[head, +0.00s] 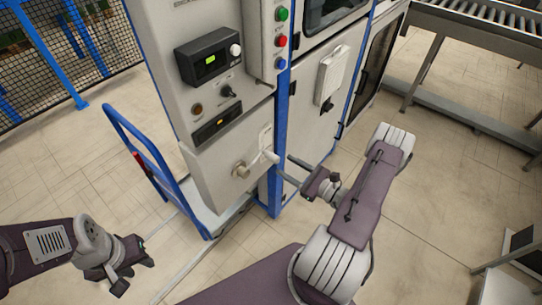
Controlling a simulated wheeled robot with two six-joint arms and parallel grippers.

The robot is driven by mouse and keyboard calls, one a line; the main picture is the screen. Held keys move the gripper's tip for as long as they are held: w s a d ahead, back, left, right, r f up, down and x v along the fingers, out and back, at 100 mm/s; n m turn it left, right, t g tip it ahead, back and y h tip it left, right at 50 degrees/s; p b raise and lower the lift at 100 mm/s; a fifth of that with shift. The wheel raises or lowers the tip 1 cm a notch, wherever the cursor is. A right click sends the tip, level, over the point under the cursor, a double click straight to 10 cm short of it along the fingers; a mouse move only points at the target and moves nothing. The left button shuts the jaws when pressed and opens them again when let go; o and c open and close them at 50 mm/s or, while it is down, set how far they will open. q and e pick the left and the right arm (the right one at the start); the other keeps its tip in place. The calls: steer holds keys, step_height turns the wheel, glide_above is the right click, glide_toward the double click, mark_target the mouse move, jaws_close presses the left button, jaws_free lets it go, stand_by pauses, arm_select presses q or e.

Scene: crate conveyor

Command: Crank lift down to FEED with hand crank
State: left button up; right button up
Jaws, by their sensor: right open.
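The hand crank (241,169) is on the lower front of the grey machine cabinet (200,165). Its pale arm runs up and right from the hub to a light handle (270,156) near the blue corner post. My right gripper (285,165) is open, with its two dark fingers pointing left at the handle. The fingertips are close to the handle; I cannot tell whether they touch it. My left gripper (134,276) is at the lower left, far from the crank, with its fingers apart and empty. The lift itself cannot be made out.
Green, red and blue buttons (281,41) are at the top. A blue-framed cart (150,165) stands left of the cabinet. A roller conveyor (480,20) is at upper right.

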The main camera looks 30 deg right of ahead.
mark_target(274, 158)
steer(key=x, duration=0.6)
steer(key=shift+w, duration=0.25)
jaws_close()
stand_by(1.0)
